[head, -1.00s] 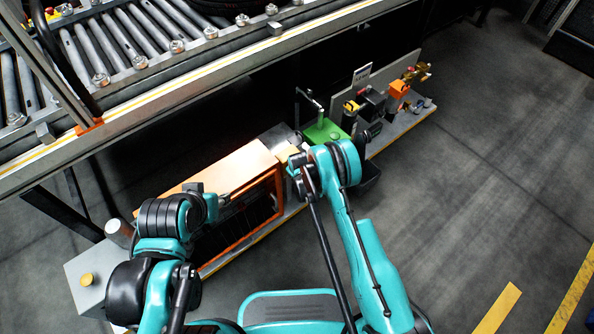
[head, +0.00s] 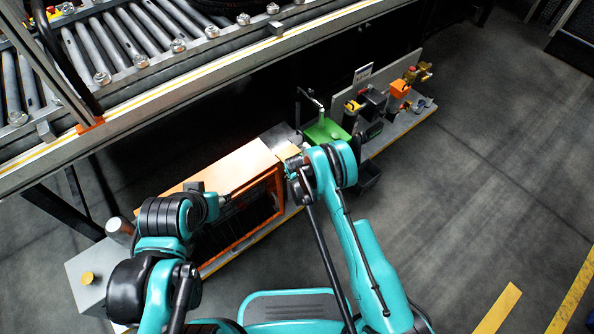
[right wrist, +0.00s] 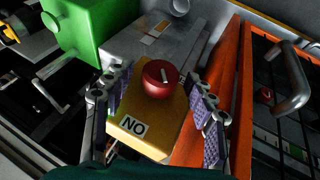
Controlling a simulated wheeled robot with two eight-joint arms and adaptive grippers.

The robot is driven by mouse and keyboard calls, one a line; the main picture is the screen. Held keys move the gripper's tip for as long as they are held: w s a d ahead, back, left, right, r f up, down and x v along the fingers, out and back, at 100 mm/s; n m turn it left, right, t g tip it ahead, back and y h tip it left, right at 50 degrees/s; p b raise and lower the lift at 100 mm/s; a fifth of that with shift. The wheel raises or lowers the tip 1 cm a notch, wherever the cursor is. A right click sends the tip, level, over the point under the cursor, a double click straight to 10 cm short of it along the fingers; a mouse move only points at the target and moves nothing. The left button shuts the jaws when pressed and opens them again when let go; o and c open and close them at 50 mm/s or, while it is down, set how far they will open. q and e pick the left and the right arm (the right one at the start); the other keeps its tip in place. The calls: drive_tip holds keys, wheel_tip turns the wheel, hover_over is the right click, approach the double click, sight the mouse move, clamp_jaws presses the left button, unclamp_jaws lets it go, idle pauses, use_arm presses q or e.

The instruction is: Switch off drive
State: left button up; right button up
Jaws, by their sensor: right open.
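A red rotary knob (right wrist: 162,79) with a pale mark sits on a yellow box (right wrist: 155,125) in the right wrist view. A white label (right wrist: 133,126) on the box reads "NO" in this view, which may be "ON" upside down. My right gripper (right wrist: 160,103) is open, with one purple-padded finger on each side of the box and knob. Whether the pads touch it cannot be told. In the head view my right wrist (head: 318,170) covers the knob. My left gripper (head: 197,187) is over the orange-framed cabinet's left part; its fingers are not clear.
The orange-framed cabinet (head: 235,180) with a metal handle (right wrist: 291,82) adjoins the yellow box. A green box (head: 326,131) and small devices stand farther along the ledge. The roller conveyor (head: 120,45) runs above and behind. Open floor (head: 480,170) lies to the right.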

drive_tip(key=v, duration=1.2)
drive_tip(key=w+f+g+y, duration=0.1)
drive_tip(key=w+f, duration=0.1)
drive_tip(key=f, duration=0.1)
drive_tip(key=w+f+g+y, duration=0.1)
drive_tip(key=w+f+y, duration=0.1)
drive_tip(key=f, duration=0.1)
drive_tip(key=w+d+f+m+g+y, duration=0.1)
drive_tip(key=w+f, duration=0.1)
drive_tip(key=f, duration=0.2)
drive_tip(key=shift+w+d, duration=0.1)
drive_tip(key=shift+w, duration=0.15)
drive_tip(key=shift+c, duration=0.4)
drive_tip(key=c, duration=1.1)
